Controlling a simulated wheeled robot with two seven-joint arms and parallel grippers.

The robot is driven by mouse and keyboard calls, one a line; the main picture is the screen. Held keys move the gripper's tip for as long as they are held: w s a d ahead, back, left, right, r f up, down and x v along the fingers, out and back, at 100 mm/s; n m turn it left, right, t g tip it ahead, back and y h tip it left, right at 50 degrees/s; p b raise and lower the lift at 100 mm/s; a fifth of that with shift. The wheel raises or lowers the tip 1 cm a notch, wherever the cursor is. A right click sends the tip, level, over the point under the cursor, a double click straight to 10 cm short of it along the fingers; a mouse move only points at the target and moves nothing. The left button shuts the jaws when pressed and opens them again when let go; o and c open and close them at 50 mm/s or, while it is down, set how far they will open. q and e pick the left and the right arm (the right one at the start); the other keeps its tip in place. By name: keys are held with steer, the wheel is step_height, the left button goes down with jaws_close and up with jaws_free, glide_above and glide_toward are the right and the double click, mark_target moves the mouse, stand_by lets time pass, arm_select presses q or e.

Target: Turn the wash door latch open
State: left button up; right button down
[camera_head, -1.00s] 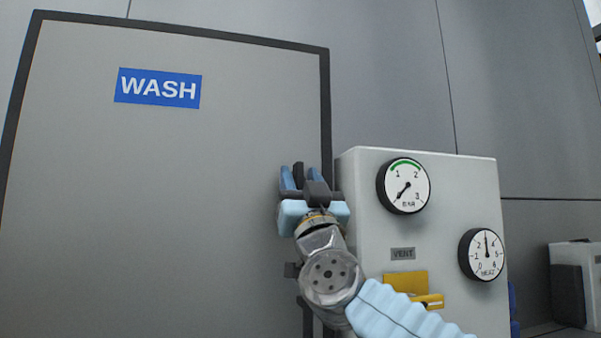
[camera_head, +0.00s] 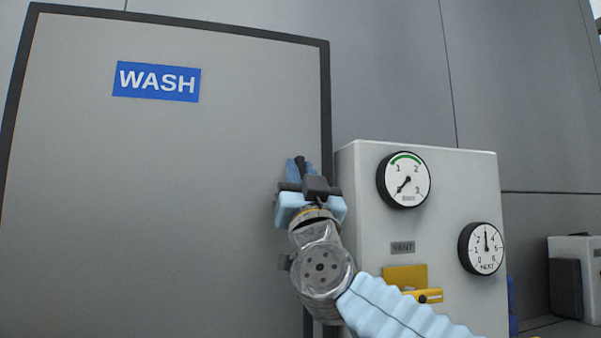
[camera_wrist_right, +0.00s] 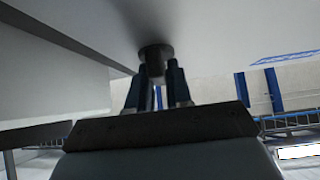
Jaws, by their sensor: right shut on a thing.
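The grey wash door (camera_head: 170,220) has a dark frame and a blue WASH sign (camera_head: 156,81), and looks closed. The dark latch (camera_head: 300,165) is near its right edge, mostly hidden by my right gripper (camera_head: 301,172) in the head view. In the right wrist view, the latch (camera_wrist_right: 155,55) is a dark round knob with a narrower part below it. The blue fingers of my right gripper (camera_wrist_right: 156,88) are on both sides of that part and shut on it. The latch's turn angle is hard to tell. My left gripper is not in view.
A pale box with two gauges (camera_head: 404,180) (camera_head: 481,248), a VENT label (camera_head: 402,248) and a yellow part (camera_head: 407,276) stands close to the right of my right gripper. A grey unit (camera_head: 577,276) is farther right. The space before the door's left part looks clear.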

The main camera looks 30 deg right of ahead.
steer(key=m+g+h+p, duration=0.1)
steer(key=m+g+h, duration=0.1)
steer(key=m+h, duration=0.1)
steer(key=m+g+h+p, duration=0.1)
steer(key=m+g+h, duration=0.1)
steer(key=m+h, duration=0.2)
steer(key=shift+r+m+g, duration=0.2)
steer(key=shift+m+g, duration=0.1)
steer(key=shift+m, duration=0.6)
steer(key=shift+a+r+m+g+h, duration=0.1)
steer(key=shift+m+g+h, duration=0.15)
steer(key=shift+m+g, duration=1.95)
steer(key=shift+r+m+g+h, duration=0.1)
steer(key=shift+m+g+h, duration=0.2)
steer(key=shift+m+g, duration=1.85)
steer(key=shift+a+m+g+h, duration=0.2)
steer(key=shift+m+g, duration=0.95)
steer(key=shift+m, duration=2)
steer(key=shift+d+f, duration=0.2)
steer(key=shift+f, duration=0.05)
steer(key=c, duration=1.1)
jaws_free()
